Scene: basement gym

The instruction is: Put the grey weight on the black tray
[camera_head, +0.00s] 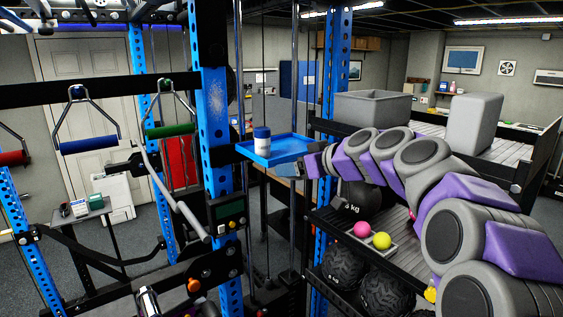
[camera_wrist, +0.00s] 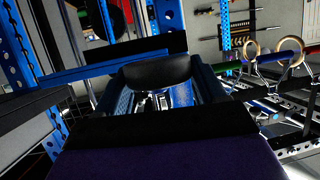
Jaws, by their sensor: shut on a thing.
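My gripper (camera_head: 312,162) is at the far end of my purple and grey arm in the head view, just right of a blue tray. It is small and partly hidden there. In the wrist view, a dark grey rounded thing (camera_wrist: 158,72) shows between the black parts of my gripper, which is shut on it. It looks like the grey weight, but most of its shape is hidden. I cannot clearly make out a black tray in either view.
The blue tray (camera_head: 270,152) holds a white and blue jar (camera_head: 262,141), close to my gripper. Blue rack posts (camera_head: 212,120) stand left. A shelf below has a pink ball (camera_head: 361,229), a yellow ball (camera_head: 382,240) and black balls. A grey bin (camera_head: 372,107) stands behind.

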